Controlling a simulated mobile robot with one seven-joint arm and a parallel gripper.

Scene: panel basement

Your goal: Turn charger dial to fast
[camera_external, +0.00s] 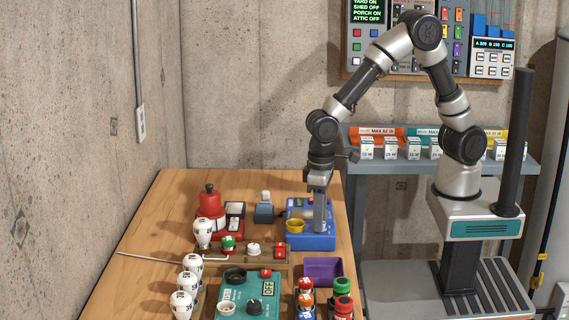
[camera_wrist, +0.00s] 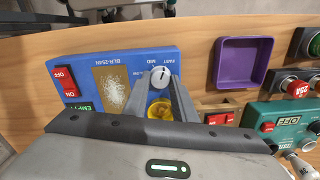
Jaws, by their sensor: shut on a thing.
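The blue charger (camera_external: 312,242) stands on the wooden bench, below my arm. In the wrist view its blue panel (camera_wrist: 115,65) shows upside down, marked BLR-254N. Its white dial (camera_wrist: 162,77) sits by the words FAST and MID; the third word is partly covered. My gripper (camera_wrist: 162,84) points down at the charger, with its fingers on either side of the dial, shut on it. In the external view my gripper (camera_external: 320,228) hides the dial. I cannot tell exactly which mark the dial points to.
A yellow cup (camera_external: 295,226) is close beside my fingers. The charger also has a red OFF/ON switch (camera_wrist: 68,82). A wall panel (camera_external: 470,30) is behind my arm.

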